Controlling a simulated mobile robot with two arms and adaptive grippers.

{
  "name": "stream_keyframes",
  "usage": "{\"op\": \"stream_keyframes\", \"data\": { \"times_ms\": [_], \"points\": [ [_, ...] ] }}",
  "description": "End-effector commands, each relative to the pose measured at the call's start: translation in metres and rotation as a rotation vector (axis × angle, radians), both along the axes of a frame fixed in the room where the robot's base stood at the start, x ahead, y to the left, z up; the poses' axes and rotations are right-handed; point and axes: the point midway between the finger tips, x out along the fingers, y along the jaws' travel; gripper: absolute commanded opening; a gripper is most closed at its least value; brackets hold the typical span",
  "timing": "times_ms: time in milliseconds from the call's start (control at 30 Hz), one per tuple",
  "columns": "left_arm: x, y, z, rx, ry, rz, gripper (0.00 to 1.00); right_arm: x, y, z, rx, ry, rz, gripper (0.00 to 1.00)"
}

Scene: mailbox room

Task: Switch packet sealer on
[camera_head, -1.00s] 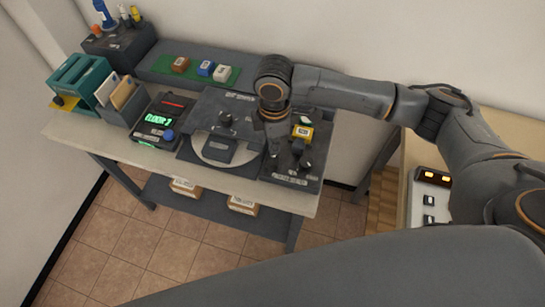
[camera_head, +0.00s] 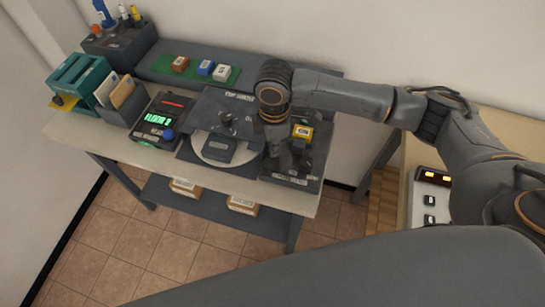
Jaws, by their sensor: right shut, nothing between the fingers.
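A dark machine (camera_head: 290,181) with a yellow block and dark knobs on top stands at the right end of the table. Left of it is a dark machine (camera_head: 192,150) with a pale round plate and a knob. The labels are too small to read, so I cannot tell which is the packet sealer. My right gripper (camera_head: 273,149) is shut and empty, pointing down at the left side of the right-hand machine. The arm and gripper hide part of that machine, and I cannot tell whether the fingertips touch it. My left gripper is not in view.
A device with a green display (camera_head: 157,119), a teal rack (camera_head: 78,78) and an envelope holder (camera_head: 125,103) stand on the left. A green mat (camera_head: 186,77) with small blocks lies on the back shelf. Boxes sit on the lower shelf. Another table with a lit panel (camera_head: 432,177) is on the right.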

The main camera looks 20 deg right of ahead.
Motion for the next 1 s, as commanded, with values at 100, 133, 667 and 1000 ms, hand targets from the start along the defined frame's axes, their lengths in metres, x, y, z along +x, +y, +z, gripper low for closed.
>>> {"op": "stream_keyframes", "data": {
  "times_ms": [100, 133, 667, 1000],
  "points": [
    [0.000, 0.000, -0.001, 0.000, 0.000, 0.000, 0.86, 0.000, 0.000, -0.002, 0.000, 0.001, 0.000, 0.00],
    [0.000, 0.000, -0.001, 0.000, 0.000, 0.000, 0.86, 0.000, 0.000, -0.003, 0.000, 0.001, 0.000, 0.00],
    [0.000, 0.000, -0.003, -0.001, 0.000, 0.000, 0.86, 0.000, 0.000, -0.010, 0.001, 0.000, 0.000, 0.00],
    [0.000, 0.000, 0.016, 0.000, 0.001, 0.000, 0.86, 0.000, 0.000, 0.006, 0.001, 0.000, 0.000, 0.00]
  ]
}}
